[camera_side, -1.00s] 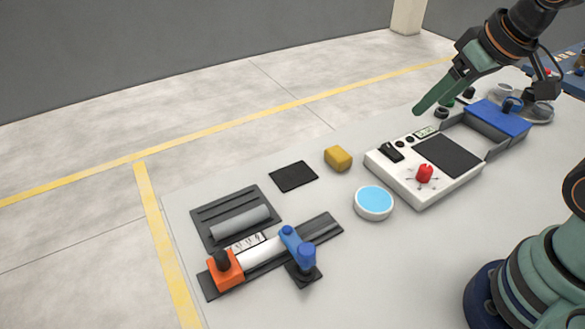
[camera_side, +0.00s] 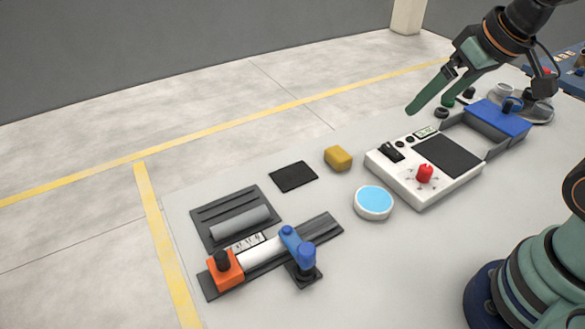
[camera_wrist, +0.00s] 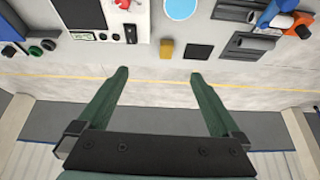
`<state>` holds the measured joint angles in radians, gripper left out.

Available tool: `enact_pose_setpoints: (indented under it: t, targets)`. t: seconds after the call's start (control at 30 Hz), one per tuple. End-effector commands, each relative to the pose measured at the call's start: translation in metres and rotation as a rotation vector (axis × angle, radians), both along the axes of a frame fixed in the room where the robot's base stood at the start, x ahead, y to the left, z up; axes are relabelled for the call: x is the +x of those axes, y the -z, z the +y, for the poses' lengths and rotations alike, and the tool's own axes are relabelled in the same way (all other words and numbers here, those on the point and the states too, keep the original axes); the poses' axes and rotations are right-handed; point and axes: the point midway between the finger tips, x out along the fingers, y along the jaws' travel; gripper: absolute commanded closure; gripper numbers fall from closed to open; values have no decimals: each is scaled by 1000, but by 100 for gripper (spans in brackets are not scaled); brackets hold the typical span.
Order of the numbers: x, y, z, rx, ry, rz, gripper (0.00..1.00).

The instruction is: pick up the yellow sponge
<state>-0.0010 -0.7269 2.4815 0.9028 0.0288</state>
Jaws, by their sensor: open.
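The yellow sponge (camera_side: 338,158) lies on the grey table between a black pad and a white device. It also shows in the wrist view (camera_wrist: 166,49), beyond my fingertips and near the table edge. My gripper (camera_side: 428,105) is open and empty, in the air above the far right part of the table, to the right of the sponge in the side view. In the wrist view my gripper (camera_wrist: 158,75) shows two green fingers spread wide with nothing between them.
A white device (camera_side: 404,186) with a red knob stands right of the sponge. A blue-topped dish (camera_side: 374,202) is in front, a black pad (camera_side: 293,177) to the left. A pipe fixture (camera_side: 262,255) and grey holder (camera_side: 211,203) fill the left. A blue-lidded box (camera_side: 499,117) stands behind the device.

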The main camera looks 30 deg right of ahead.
Motion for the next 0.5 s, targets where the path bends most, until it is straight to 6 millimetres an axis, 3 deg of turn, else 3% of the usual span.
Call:
enact_pose_setpoints:
  t: [0.27, 0.5]
  targets:
    - [42, -3, 6, 140, 291, 112, 0]
    - [93, 12, 13, 256, 636, 218, 0]
